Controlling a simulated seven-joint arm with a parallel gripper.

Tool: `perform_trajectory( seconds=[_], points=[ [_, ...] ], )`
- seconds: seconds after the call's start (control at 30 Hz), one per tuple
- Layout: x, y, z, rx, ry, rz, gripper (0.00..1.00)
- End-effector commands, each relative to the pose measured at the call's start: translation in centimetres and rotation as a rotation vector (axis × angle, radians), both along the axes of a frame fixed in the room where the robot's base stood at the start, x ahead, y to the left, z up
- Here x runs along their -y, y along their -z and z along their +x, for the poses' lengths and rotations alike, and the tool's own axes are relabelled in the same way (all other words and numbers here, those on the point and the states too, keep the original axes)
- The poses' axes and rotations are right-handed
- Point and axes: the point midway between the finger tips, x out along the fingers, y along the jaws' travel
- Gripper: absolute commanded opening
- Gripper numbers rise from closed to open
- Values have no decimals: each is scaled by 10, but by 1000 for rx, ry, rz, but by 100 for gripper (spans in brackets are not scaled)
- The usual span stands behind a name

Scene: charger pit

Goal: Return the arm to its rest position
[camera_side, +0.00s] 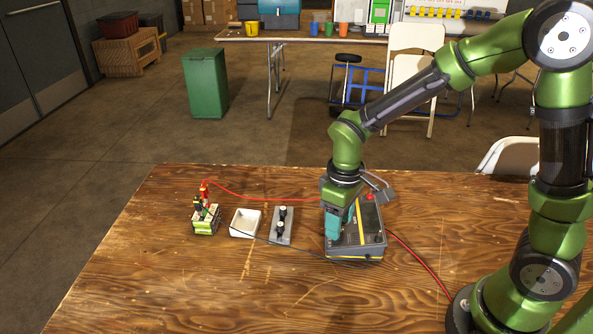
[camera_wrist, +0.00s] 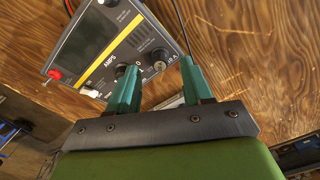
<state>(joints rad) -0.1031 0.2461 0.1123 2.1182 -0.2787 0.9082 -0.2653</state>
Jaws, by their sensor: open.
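My gripper (camera_side: 332,234) is open, with teal fingers pointing down at the left side of the grey battery charger (camera_side: 366,232). In the wrist view the fingers (camera_wrist: 157,84) are apart, with nothing held between them. A dial on the charger (camera_wrist: 125,30) lies just beyond and between the fingertips; I cannot tell whether they touch the charger. A small battery (camera_side: 206,220) stands at the left of the table. A red clamp (camera_side: 204,190) and a black clamp (camera_side: 198,203) are at its top, with cables running towards the charger.
On the wooden table (camera_side: 150,270), a white tray (camera_side: 244,223) and a grey stand with two black knobs (camera_side: 281,227) sit between battery and charger. The front left table area is clear.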

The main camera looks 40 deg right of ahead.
Motion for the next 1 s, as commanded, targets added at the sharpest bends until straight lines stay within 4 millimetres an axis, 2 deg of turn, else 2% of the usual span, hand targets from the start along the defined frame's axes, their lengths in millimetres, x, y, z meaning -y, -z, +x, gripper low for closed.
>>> perform_trajectory(
  seconds=[0.53,1.0],
  points=[
    [0,-38,0,2,1,1,50],
    [-1,-41,1,4,24,4,50]
  ],
)
